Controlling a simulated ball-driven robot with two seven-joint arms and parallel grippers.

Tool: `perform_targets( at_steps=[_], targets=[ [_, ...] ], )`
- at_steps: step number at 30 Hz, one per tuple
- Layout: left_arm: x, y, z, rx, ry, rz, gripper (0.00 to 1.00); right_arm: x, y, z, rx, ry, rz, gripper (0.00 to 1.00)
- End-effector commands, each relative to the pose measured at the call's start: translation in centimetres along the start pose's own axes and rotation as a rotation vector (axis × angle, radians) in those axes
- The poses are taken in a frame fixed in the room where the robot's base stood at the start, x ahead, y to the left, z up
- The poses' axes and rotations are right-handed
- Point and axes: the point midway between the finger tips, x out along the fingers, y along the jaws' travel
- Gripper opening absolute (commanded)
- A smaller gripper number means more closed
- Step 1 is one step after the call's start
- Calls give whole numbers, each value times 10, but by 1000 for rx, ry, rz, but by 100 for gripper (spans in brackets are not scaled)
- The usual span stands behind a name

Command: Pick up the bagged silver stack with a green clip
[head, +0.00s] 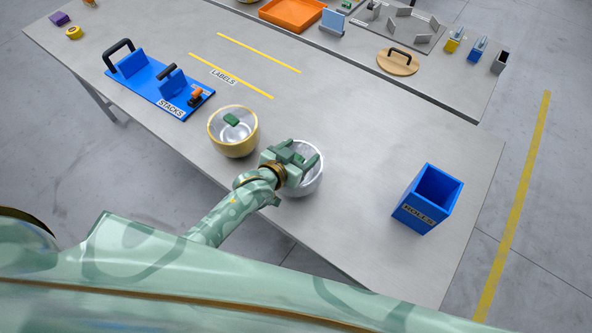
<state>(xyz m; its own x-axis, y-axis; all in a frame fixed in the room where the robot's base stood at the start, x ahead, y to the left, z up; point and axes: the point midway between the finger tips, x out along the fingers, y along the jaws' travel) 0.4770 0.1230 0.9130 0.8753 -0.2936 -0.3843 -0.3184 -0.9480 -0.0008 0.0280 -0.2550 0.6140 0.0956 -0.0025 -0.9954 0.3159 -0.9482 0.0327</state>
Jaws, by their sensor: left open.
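A round silver stack (315,183) stands on the grey table, mostly covered by my left gripper. Its upper part is hidden, so I cannot tell whether it carries a green clip. My left gripper (302,160) is open and over the silver stack, its fingers toward the stack's right side. I cannot tell whether the fingers touch it. Just left of it stands a round gold-rimmed stack (233,146) with a pale, shiny top and a green clip (232,119) on it. My right gripper is not in view.
A blue bin (428,198) labelled ROLLS stands to the right. A blue STACKS fixture (150,88) with black handles is at the left. Yellow lines and a LABELS tag (222,76) lie behind. The table (350,100) is clear behind the silver stack.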

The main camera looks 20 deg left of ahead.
Motion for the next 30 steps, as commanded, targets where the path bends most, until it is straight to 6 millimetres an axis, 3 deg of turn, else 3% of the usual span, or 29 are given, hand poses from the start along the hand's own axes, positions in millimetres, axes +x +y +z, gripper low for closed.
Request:
perform_targets(
  at_steps=[7, 12, 14, 23, 30],
  targets=[
    [2, 0, 0, 0, 0, 0, 64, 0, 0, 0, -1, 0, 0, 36],
    [2, 0, 0, 0, 0, 0, 17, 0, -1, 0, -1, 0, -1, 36],
    [2, 0, 0, 0, 0, 0, 5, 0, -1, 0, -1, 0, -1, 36],
    [0, 0, -4, 0, 1, 0, 5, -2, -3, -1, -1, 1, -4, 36],
    [-17, 0, -36, -2, 3, 0, 5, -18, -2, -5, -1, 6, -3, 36]
  ],
)
